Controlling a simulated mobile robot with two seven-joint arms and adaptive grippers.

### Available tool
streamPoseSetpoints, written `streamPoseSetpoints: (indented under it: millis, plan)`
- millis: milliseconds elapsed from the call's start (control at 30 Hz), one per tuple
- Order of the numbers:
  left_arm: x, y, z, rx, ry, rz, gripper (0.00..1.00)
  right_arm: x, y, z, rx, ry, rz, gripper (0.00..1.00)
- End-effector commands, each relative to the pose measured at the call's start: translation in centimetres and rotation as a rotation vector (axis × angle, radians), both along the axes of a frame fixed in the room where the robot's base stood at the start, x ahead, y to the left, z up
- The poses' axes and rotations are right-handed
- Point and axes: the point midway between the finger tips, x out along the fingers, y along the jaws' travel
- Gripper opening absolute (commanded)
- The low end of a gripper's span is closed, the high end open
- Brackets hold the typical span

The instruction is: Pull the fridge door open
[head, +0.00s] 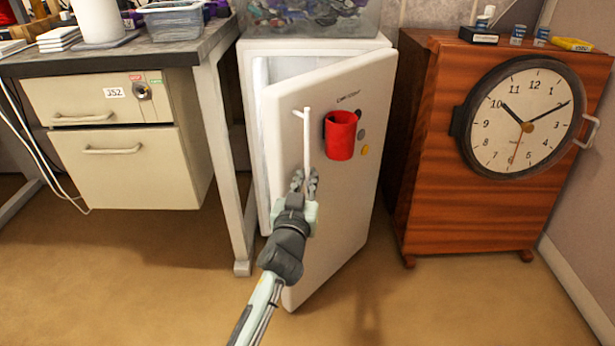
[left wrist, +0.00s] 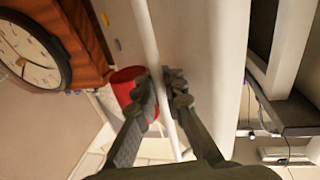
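The white fridge (head: 315,46) stands between the desk and the wooden cabinet. Its door (head: 330,215) is partly open, with its left edge swung out and a gap into the interior at the left. A thin white vertical handle (head: 307,135) is on the door's left part; it also shows in the left wrist view (left wrist: 147,38). My left gripper (head: 305,182) is at the handle's lower part, with one finger on each side. In the left wrist view the fingers (left wrist: 165,93) are closed about the handle. My right gripper is in neither view.
A red cup-shaped holder (head: 340,137) and small round magnets are on the door. A desk (head: 110,62) with a drawer unit (head: 140,168) is left, its leg (head: 225,165) near the fridge. A wooden cabinet (head: 440,200) with a clock (head: 522,115) is right. The floor in front is clear.

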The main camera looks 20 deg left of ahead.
Motion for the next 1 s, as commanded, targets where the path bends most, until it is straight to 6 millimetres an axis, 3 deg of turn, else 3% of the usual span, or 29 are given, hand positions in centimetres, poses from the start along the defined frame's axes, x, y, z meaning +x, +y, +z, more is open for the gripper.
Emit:
streamPoseSetpoints:
  millis: [33,200,567,1000]
  plan:
    - [-0.2,0.3,-0.5,0.002,0.01,0.007,0.1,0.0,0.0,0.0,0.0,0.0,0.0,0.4]
    - [-0.1,0.2,-0.3,0.001,0.007,0.005,0.3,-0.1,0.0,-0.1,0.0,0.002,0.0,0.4]
    - [0.0,0.1,0.5,0.002,-0.001,0.002,0.3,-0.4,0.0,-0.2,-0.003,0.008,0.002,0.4]
    - [-0.1,0.2,8.2,0.0,0.001,0.003,0.3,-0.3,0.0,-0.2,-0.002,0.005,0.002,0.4]
